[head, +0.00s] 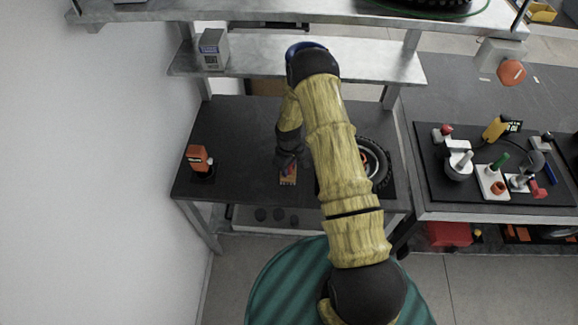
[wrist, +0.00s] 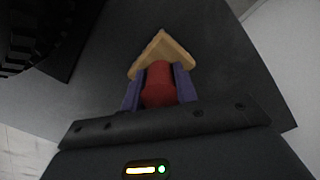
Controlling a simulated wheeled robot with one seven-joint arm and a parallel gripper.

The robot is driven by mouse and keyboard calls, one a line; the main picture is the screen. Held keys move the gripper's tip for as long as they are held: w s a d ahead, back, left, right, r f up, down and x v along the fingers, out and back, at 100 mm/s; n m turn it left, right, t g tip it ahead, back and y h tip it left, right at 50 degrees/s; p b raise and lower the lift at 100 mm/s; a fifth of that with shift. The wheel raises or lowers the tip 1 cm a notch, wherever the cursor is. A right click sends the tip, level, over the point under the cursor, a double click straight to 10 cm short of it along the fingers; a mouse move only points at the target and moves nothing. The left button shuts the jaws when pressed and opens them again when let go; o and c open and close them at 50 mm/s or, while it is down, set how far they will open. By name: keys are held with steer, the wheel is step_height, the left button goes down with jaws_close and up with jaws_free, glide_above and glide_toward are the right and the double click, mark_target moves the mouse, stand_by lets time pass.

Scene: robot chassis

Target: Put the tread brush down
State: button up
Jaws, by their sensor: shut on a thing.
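My gripper (wrist: 158,84) is shut on the red handle of the tread brush (wrist: 158,58). The two purple fingers press on either side of the red part. The brush's tan wooden body shows beyond the fingertips, over the dark bench top. In the head view my gripper (head: 288,164) points down over the left bench, and the brush (head: 288,180) shows just below it. I cannot tell whether the brush touches the bench top (head: 245,130).
A wheel with a black tyre (head: 385,168) lies right of my gripper, partly hidden by my arm. An orange device (head: 198,158) stands at the left. A grey shelf (head: 260,60) with a box (head: 213,48) is behind. The bench between orange device and brush is clear.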

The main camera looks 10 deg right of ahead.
steer(key=shift+f, duration=0.1)
steer(key=shift+a+f, duration=0.1)
steer(key=shift+f, duration=0.05)
steer(key=o, duration=1.1)
step_height(320, 180, up, 12)
steer(key=b, duration=0.4)
steer(key=shift+s, duration=0.15)
steer(key=shift+r, duration=0.25)
